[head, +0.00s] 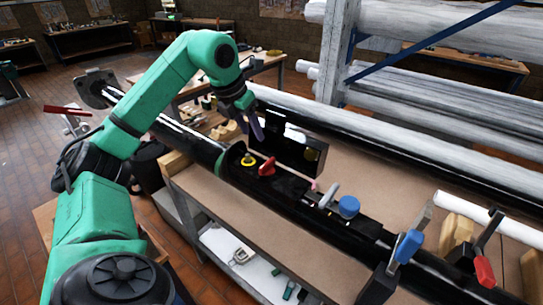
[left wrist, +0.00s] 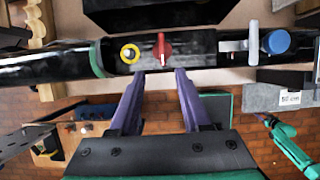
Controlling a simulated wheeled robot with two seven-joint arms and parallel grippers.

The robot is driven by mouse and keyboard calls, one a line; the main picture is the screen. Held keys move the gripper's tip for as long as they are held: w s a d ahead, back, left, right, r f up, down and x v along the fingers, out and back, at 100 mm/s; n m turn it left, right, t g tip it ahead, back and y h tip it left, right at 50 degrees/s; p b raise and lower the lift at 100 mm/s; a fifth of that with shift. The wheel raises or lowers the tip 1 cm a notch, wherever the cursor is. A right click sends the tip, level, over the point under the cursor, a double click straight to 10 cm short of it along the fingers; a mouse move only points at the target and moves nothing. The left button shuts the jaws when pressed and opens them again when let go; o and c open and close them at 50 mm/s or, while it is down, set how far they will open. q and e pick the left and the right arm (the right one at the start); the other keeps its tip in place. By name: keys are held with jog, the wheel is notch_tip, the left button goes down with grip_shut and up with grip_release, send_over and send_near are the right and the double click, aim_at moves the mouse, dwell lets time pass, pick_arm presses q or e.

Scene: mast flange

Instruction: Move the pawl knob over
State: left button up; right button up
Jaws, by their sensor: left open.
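A long black tube, the mast (head: 300,192), lies across the bench with a dark opening along its top. Along it sit a yellow ring-shaped part (head: 248,160), a red knob (head: 267,167) and a blue round cap (head: 349,206). Which of these is the pawl knob I cannot tell for sure. My left gripper (head: 257,130) is open and empty, above and behind the red knob. In the left wrist view the two purple fingers (left wrist: 160,72) point at the red knob (left wrist: 162,49), apart from it. My right gripper is not in view.
An open black box (head: 285,150) stands behind the mast. Clamps with blue (head: 408,245) and red (head: 484,270) handles stand at the right. A rack of pale pipes (head: 440,95) is at the back right. Bare bench top (head: 370,175) is free behind the mast.

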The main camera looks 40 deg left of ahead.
pick_arm(q)
send_near(267, 163)
jog(key=p+x, duration=0.2)
jog(key=x, duration=0.6)
jog(key=shift+w+f, duration=0.15)
jog(key=shift+f, duration=0.25)
grip_shut()
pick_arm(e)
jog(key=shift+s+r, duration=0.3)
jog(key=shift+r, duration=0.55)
